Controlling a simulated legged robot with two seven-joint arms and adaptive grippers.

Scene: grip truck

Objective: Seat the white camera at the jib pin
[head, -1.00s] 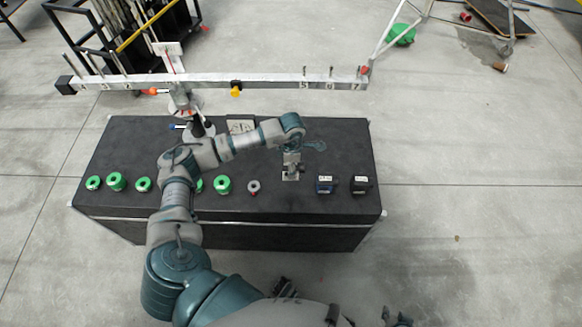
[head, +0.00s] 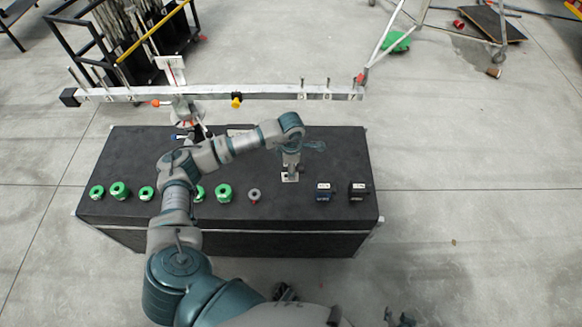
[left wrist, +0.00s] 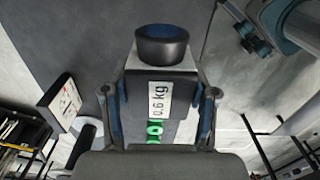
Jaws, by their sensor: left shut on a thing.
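The white camera (head: 291,176) is under my left wrist in the head view. In the left wrist view the camera (left wrist: 160,82) has a pale top, a dark round lens and a "0.6 kg" label. My left gripper (left wrist: 160,110) is shut on it, one finger on each side; in the head view the wrist largely hides these fingers. The jib beam (head: 270,88) runs across the back, with numbered upright pins (head: 328,84) near its right end, clear of the camera. My right gripper (head: 400,318) is partly cut off at the bottom edge; its opening is unclear.
The black table (head: 270,218) carries several green spools (head: 119,190), a grey ring-shaped piece (head: 254,194), a blue camera (head: 324,192) and a black camera (head: 357,192). A dark rack (head: 120,50) stands behind left. Floor right of the table is clear.

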